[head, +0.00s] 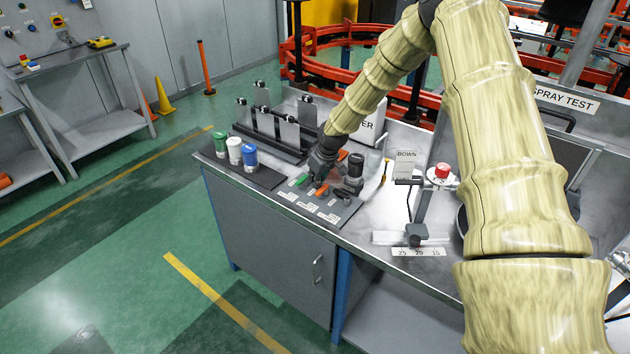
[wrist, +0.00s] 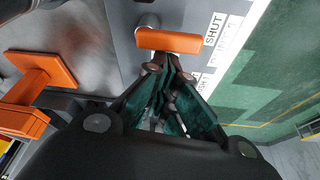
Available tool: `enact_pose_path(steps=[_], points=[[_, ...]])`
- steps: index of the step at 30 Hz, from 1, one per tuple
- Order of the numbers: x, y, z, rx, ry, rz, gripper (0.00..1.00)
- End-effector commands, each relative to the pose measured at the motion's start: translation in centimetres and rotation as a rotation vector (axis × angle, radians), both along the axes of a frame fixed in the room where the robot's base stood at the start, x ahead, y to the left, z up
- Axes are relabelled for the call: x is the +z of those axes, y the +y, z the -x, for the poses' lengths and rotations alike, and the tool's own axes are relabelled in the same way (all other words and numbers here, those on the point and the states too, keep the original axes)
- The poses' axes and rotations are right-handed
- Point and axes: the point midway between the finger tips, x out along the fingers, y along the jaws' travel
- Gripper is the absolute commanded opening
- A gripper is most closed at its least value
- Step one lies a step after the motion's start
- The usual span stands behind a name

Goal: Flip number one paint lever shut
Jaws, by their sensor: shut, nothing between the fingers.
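A grey panel (head: 330,212) with coloured levers and white labels sits on the bench in the head view. A green lever (head: 301,180) is at its left, and an orange lever (head: 322,190) is by my gripper (head: 317,184). In the wrist view, an orange lever (wrist: 170,41) lies crosswise just beyond the tips of my gripper (wrist: 170,72), beside a label (wrist: 215,35) reading "SHUT". My gripper is shut and empty, very close to this lever; I cannot tell if they touch. The lever's number is not clearly readable.
Another orange lever (wrist: 35,90) stands at the left of the wrist view. Green, white and blue-capped containers (head: 235,151) stand left of the panel. A black cylinder (head: 355,167) stands just right of my gripper. A stand with a red knob (head: 442,170) is farther right.

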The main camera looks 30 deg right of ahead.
Motion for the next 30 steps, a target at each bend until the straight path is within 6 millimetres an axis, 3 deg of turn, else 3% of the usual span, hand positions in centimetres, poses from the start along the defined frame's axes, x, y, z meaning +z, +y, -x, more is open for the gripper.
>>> enact_pose_path(steps=[5,24,30], points=[[1.3,-0.2,0.5,-0.001,0.001,0.0,0.0],[9.5,-0.8,3.1,0.0,-0.001,-0.001,0.0],[10.8,-0.9,3.6,0.001,0.0,-0.001,0.0]])
